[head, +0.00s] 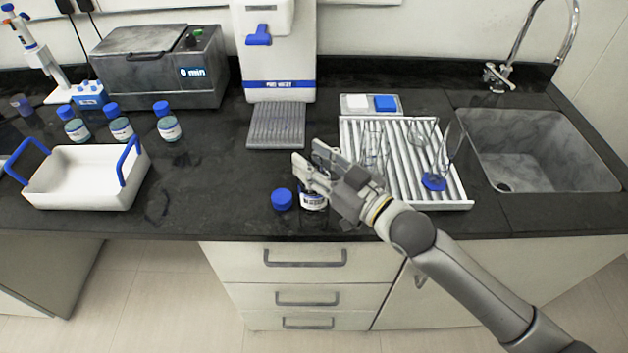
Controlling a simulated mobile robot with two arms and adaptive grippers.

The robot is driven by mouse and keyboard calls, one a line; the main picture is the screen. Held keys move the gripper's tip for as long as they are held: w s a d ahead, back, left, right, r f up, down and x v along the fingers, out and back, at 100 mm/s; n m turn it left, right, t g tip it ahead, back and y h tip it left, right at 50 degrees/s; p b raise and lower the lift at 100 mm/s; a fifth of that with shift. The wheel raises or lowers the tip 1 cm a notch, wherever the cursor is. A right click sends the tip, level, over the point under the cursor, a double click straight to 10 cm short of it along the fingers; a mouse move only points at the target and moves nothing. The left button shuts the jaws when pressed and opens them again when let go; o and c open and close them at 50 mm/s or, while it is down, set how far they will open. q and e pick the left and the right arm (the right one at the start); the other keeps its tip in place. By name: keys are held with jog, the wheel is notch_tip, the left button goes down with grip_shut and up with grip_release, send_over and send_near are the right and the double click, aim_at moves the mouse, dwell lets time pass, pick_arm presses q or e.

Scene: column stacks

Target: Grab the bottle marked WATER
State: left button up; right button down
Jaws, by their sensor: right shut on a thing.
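A small bottle (313,199) with a white label and dark lettering is at the front of the black counter, under my right gripper. The label seems to read WATER, but it is partly hidden. My right gripper (309,160) reaches in from the lower right and is shut on this bottle; its fingers and wrist hide the bottle's upper part. A blue cap (282,199) shows just left of the bottle; I cannot tell whether it is attached. My left gripper is not in view.
Several blue-capped bottles (168,127) stand at the left behind a white tray (85,190) with blue handles. A white dispenser (278,50) stands at the back. A ribbed drying rack (405,170) with glassware and a sink (535,150) are at the right.

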jog(key=shift+f, duration=0.35)
